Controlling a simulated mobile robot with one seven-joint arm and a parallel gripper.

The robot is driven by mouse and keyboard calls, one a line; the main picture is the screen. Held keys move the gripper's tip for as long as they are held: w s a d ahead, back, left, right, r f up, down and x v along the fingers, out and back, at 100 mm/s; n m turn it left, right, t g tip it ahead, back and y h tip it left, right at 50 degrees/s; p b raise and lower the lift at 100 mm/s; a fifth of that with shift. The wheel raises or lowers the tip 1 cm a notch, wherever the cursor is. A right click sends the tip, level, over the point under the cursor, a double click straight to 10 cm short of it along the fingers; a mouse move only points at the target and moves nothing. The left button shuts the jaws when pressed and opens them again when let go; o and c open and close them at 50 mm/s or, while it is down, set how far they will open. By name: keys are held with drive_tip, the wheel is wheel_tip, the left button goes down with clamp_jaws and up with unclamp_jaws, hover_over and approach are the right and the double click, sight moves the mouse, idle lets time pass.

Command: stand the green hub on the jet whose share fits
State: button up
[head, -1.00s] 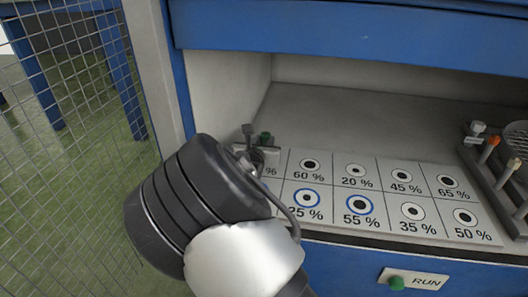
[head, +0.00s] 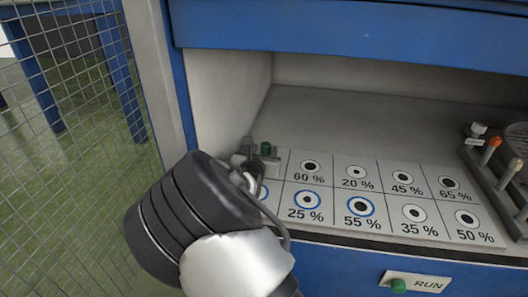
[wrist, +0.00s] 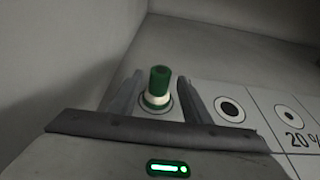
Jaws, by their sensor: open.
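The green hub (wrist: 159,80) is upright, with a white band at its foot, in the wrist view. It appears to stand on the jet at the back left of the board (head: 335,206), left of the 60 % jet. My gripper (wrist: 160,77) is open, with one finger on each side of the hub and gaps showing. In the head view the hub (head: 266,148) shows just right of my fingers. That jet's share label is hidden by my arm. Readable shares are 60, 20, 45 and 65 % behind, 25, 55, 35 and 50 % in front.
Blue rings mark the 25 % jet (head: 305,201), the 55 % jet (head: 360,207) and a partly hidden one at front left. A rack (head: 497,172) with an orange-topped piece stands at right. A side wall (head: 222,100) is close on the left. A RUN plate (head: 414,281) is below.

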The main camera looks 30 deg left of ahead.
drive_tip(key=p+v, duration=0.2)
drive_tip(key=v, duration=1)
drive_tip(key=shift+a+r, duration=0.1)
drive_tip(key=w+d+r+m+g+h, duration=0.1)
drive_tip(key=w+d+r+m+h, duration=0.15)
drive_tip(key=d+m, duration=0.55)
drive_tip(key=w+d+r+m+g+h, duration=0.1)
drive_tip(key=w+d+r+m+h, duration=0.15)
drive_tip(key=d, duration=0.95)
drive_tip(key=w+d+r+m+g+h, duration=0.1)
drive_tip(key=d+r+m+h, duration=0.3)
drive_tip(key=d+m, duration=0.45)
drive_tip(key=s+d+r+m+g, duration=0.1)
drive_tip(key=s+d+m+g, duration=0.15)
drive_tip(key=d, duration=0.45)
drive_tip(key=s+d+r+m+g, duration=0.1)
drive_tip(key=s+d+m, duration=0.25)
drive_tip(key=d, duration=0.35)
drive_tip(key=s+d+r+m+g+y, duration=0.1)
drive_tip(key=s+d+r+m+y, duration=0.1)
drive_tip(key=s+m, duration=0.5)
drive_tip(key=s+d+r+m+y, duration=0.2)
drive_tip(key=s+m, duration=0.5)
drive_tip(key=s, duration=0.4)
drive_tip(key=shift+s+r+m+g, duration=0.2)
drive_tip(key=shift+s+m+g, duration=0.1)
drive_tip(key=shift+s+g, duration=0.05)
drive_tip(key=shift+d, duration=0.1)
